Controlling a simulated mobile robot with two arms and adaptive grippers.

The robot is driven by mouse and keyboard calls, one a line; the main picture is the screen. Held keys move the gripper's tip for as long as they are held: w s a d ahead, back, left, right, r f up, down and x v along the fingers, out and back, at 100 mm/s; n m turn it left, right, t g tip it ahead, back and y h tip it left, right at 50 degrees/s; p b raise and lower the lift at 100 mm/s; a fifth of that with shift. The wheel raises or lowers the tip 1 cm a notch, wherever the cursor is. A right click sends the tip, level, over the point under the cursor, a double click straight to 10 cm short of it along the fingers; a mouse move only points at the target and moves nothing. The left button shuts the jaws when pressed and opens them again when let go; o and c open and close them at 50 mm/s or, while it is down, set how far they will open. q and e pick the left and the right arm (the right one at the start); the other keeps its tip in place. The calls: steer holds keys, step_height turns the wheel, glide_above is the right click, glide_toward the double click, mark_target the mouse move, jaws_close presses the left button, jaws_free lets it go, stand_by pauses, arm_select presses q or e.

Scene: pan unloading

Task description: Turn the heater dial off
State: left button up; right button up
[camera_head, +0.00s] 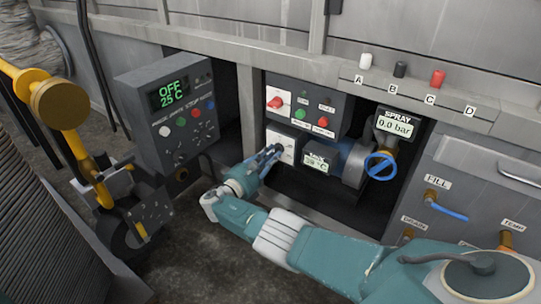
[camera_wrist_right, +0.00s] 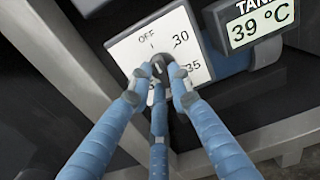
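The heater dial (camera_wrist_right: 160,66) is a small dark knob on a white plate (camera_wrist_right: 123,50) marked OFF, 30 and 35 in the right wrist view. Its pointer direction is not clear, because the fingers cover part of it. My left gripper is not in view.
A tank display (camera_wrist_right: 258,22) beside the dial reads 39 °C. A red switch (camera_head: 276,103) and buttons sit above it. A blue valve wheel (camera_head: 380,165) is to the right. A control box (camera_head: 172,105) reading OFF, 25 C stands at left. A metal frame post borders the recess.

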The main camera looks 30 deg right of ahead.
steer(key=o, duration=0.4)
steer(key=shift+c, duration=0.2)
steer(key=v, duration=1.2)
steer(key=shift+f, duration=0.1)
